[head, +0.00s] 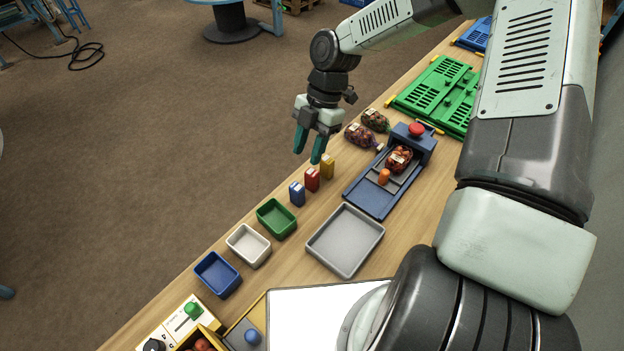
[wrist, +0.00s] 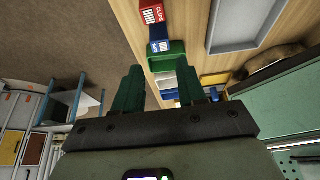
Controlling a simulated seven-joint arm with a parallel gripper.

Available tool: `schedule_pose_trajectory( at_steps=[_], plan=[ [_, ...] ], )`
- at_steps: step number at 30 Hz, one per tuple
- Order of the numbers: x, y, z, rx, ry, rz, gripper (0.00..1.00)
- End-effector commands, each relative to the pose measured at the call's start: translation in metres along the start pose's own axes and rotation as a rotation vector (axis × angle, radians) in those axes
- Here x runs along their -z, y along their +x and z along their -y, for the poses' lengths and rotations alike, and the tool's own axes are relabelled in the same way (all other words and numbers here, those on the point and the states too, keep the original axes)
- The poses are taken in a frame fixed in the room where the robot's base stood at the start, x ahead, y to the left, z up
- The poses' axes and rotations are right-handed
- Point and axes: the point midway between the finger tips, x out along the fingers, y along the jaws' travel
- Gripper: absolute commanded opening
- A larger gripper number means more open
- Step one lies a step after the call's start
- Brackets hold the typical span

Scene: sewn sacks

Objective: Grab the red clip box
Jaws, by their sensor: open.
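The red clip box (head: 312,180) stands on the wooden table between a blue box (head: 297,194) and a yellow box (head: 327,167). In the wrist view the red clip box (wrist: 152,15) shows at the top edge, with "CLIPS" lettering, partly cut off by the frame. The blue box (wrist: 160,46) is just below it there. My gripper (head: 308,157) is open and empty, with green fingers pointing down. It is above the row of boxes and apart from them. In the wrist view its two fingers (wrist: 165,90) are spread apart.
Green (head: 277,219), white (head: 248,246) and blue (head: 218,274) bins line the table's left edge. A grey tray (head: 345,241) lies right of them. A blue fixture (head: 372,196) holds a filled sack (head: 399,159). Two more sacks (head: 360,136) lie behind the boxes.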

Motion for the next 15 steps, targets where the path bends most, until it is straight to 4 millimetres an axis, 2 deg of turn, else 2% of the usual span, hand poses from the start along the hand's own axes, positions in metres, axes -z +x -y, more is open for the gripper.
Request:
schedule_pose_trajectory(
  at_steps=[2, 5, 8, 10, 15],
  plan=[
    [0.003, 0.003, 0.004, 0.005, 0.032, -0.021, 0.4],
    [0.015, 0.013, 0.016, 0.026, 0.171, -0.113, 0.4],
    [0.039, 0.026, 0.034, 0.072, 0.439, -0.279, 0.4],
    [0.058, 0.032, 0.045, 0.123, 0.682, -0.422, 0.4],
    [0.094, 0.034, 0.053, 0.292, 1.291, -0.768, 0.4]
  ],
)
